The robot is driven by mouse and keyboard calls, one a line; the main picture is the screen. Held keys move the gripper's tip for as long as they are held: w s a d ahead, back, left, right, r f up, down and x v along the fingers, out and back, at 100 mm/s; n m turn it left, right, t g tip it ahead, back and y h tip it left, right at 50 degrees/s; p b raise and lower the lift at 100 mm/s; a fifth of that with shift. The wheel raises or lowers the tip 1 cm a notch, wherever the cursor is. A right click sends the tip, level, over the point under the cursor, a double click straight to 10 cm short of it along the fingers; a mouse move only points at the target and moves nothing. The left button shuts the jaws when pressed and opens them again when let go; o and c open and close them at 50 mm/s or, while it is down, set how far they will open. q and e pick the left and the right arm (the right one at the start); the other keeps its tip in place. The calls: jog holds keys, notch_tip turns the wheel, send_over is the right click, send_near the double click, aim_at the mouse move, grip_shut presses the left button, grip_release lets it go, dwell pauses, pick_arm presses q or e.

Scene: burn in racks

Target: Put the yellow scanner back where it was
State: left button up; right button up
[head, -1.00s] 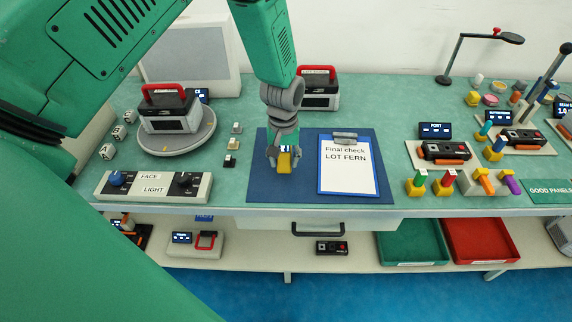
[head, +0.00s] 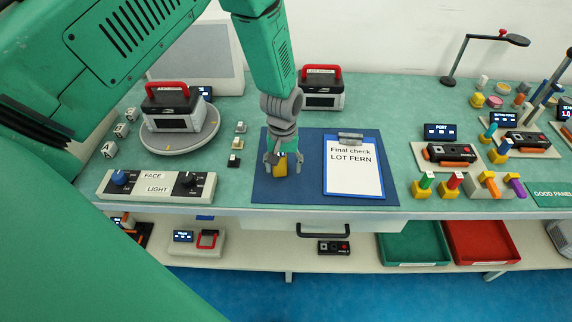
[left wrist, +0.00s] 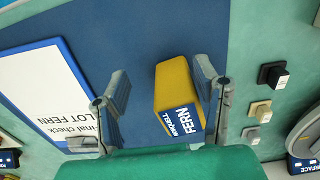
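The yellow scanner (head: 281,167) is at the blue mat (head: 312,193), left of the clipboard (head: 352,168). In the left wrist view the yellow scanner (left wrist: 174,90) shows a blue-and-white label reading FERN. My left gripper (head: 283,160) is right over it with a finger on either side. In the left wrist view my left gripper (left wrist: 163,88) is open: a clear gap separates the scanner from the left finger, while the right finger is close beside it. I cannot tell whether that finger touches. My right gripper is not in view.
A round turntable (head: 180,138) bearing a red-handled device (head: 172,105) stands left. A control box (head: 155,186) is at the front left. Small switches (head: 236,144) sit left of the mat. Colored connectors and stations crowd the right. Below are a green bin (head: 413,243) and red bin (head: 480,243).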

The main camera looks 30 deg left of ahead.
aim_at(279, 154)
pick_arm(q)
jog(key=r, duration=0.1)
jog(key=a+r, duration=0.1)
jog(key=r, duration=0.1)
jog(key=shift+w+a, duration=0.15)
jog(key=shift+a, duration=0.1)
notch_tip(279, 154, up, 9)
jog(key=d, duration=0.1)
jog(key=s+f+m, duration=0.1)
jog(key=s+f, duration=0.3)
jog(key=s+f+m, duration=0.1)
jog(key=s+f, duration=0.7)
jog(key=shift+d+f+m+y+b, duration=0.25)
jog(key=shift+f+m+y+b, duration=0.05)
jog(key=shift+f+m+b, duration=0.1)
jog(key=s+d+f+m, duration=0.1)
jog(key=s+f+m, duration=0.1)
jog(key=s, duration=0.6)
jog(key=s+d+f+m, duration=0.2)
jog(key=s, duration=0.7)
notch_tip(279, 154, down, 11)
jog(key=a+b, duration=0.1)
jog(key=b, duration=0.9)
jog(key=shift+w+t+b, duration=0.3)
jog(key=shift+t, duration=0.1)
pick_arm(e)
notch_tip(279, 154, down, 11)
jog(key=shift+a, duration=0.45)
